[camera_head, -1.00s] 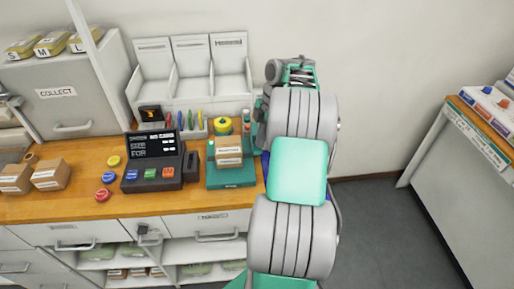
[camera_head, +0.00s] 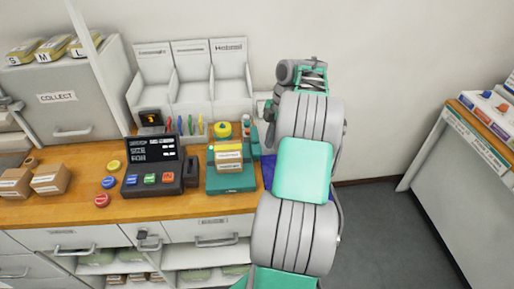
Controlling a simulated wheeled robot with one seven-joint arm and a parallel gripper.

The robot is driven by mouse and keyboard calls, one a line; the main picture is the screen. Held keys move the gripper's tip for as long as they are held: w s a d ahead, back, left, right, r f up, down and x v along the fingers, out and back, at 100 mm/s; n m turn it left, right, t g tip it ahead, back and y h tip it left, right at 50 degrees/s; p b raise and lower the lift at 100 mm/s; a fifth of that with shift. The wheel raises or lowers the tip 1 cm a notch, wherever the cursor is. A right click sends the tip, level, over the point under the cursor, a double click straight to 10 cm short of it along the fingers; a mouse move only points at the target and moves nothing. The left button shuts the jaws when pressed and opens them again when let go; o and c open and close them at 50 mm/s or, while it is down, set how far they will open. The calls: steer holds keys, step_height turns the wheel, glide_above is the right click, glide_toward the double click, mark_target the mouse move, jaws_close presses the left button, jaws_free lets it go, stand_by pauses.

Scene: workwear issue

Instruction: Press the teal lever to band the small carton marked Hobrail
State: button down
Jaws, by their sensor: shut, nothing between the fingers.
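The small carton (camera_head: 229,166) sits on the teal banding machine (camera_head: 231,184) on the wooden counter. It has a white label, too small to read, and a yellow strip lies across its upper part. A teal upright part (camera_head: 255,147), which may be the lever, shows at the machine's right side; I cannot tell its position. My gripper (camera_head: 269,112) is beyond my arm, above and to the right of the machine. It is partly hidden by my own links, looks shut and empty, and is apart from the carton.
A till-like device (camera_head: 153,168) with coloured buttons stands left of the machine. Two brown cartons (camera_head: 50,180) lie at the counter's left. White compartments (camera_head: 190,85) and pens stand behind. A blue surface (camera_head: 268,170) lies by the counter's right end. Another counter (camera_head: 478,150) is far right.

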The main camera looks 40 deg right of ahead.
steer(key=p+v, duration=0.2)
steer(key=v, duration=0.4)
steer(key=shift+p, duration=0.35)
steer(key=shift+d+r, duration=0.1)
